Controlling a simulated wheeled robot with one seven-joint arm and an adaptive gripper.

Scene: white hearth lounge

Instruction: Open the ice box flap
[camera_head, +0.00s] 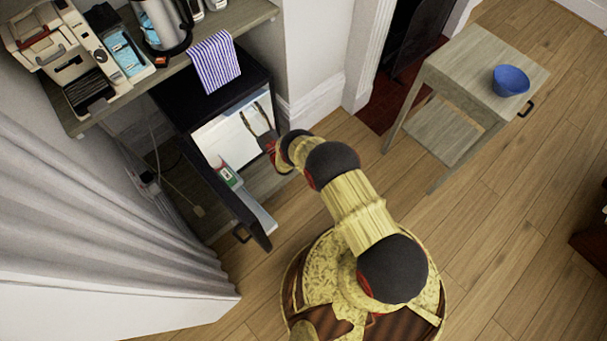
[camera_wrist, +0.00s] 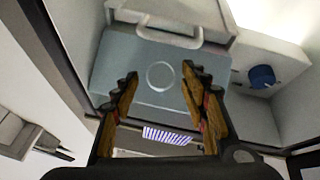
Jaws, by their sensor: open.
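The small black fridge (camera_head: 190,108) stands under the counter with its door (camera_head: 222,200) swung open. In the wrist view, the ice box flap (camera_wrist: 125,72) is a grey-blue panel with a round mark. It looks closed, and a pale bar handle (camera_wrist: 170,36) runs along its edge at the top of the picture. My gripper (camera_wrist: 158,76) is open and empty, with its fingers spread in front of the flap, and the handle lies beyond the fingertips. In the head view my gripper (camera_head: 258,118) is at the fridge opening. Contact with the flap cannot be told.
A blue knob (camera_wrist: 262,76) is beside the flap. Items sit in the door rack (camera_head: 229,178). A striped towel (camera_head: 213,62) hangs over the fridge top from the counter (camera_head: 235,17). A side table (camera_head: 470,65) with a blue bowl (camera_head: 510,80) stands right; the floor between is clear.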

